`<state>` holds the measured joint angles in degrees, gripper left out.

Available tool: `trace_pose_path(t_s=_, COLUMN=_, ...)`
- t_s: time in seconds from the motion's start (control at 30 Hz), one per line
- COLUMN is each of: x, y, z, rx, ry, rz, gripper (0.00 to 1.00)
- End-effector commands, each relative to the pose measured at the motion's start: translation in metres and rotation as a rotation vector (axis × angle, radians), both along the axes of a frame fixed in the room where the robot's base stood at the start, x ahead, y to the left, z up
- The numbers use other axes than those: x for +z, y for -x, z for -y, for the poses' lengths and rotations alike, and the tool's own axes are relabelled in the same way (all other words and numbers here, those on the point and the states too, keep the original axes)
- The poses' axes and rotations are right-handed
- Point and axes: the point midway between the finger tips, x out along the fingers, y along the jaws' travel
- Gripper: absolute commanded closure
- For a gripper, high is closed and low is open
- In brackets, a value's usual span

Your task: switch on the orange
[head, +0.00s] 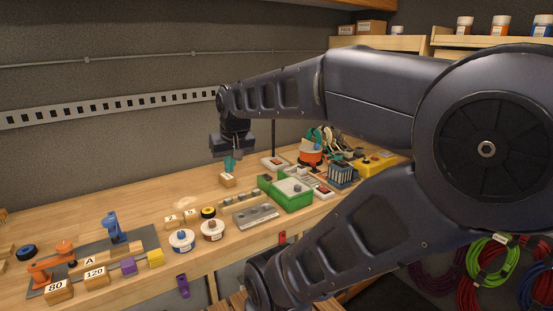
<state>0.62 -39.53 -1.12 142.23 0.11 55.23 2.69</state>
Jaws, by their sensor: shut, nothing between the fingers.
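An orange round device (311,157) stands toward the back right of the bench, with cables and tools around its top. An orange clamp-like piece (50,262) sits on a dark mat at the front left. I cannot tell which orange thing the task means, and no switch on either is clear at this size. My gripper (229,169) points down over the middle of the bench, with teal fingers shut and empty. It is just above a small wooden block (227,181), left of the orange device. I cannot tell if the fingers touch the block.
A green box (292,195), a grey strip (255,215), a blue ribbed holder (343,174) and a yellow box (372,164) crowd the right. Labelled blocks (94,275) and tape spools (182,240) line the front. The back left of the bench (110,200) is clear.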

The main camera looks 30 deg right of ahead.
Motion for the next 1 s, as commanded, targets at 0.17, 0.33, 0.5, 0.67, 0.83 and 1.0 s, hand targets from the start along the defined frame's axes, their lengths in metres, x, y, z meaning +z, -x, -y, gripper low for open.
trace_pose_path(t_s=0.17, x=0.016, y=-0.036, z=0.016, rx=-0.097, ry=-0.04, rz=-0.025, gripper=1.0)
trace_pose_path(t_s=0.33, x=0.028, y=-0.069, z=0.034, rx=-0.195, ry=-0.075, rz=-0.047, gripper=1.0)
trace_pose_path(t_s=0.5, x=0.036, y=-0.104, z=0.054, rx=-0.293, ry=-0.105, rz=-0.068, gripper=1.0)
trace_pose_path(t_s=0.67, x=0.041, y=-0.136, z=0.075, rx=-0.387, ry=-0.127, rz=-0.086, gripper=1.0)
trace_pose_path(t_s=0.83, x=0.043, y=-0.171, z=0.1, rx=-0.489, ry=-0.146, rz=-0.104, gripper=1.0)
trace_pose_path(t_s=1.0, x=0.042, y=-0.204, z=0.126, rx=-0.593, ry=-0.161, rz=-0.121, gripper=1.0)
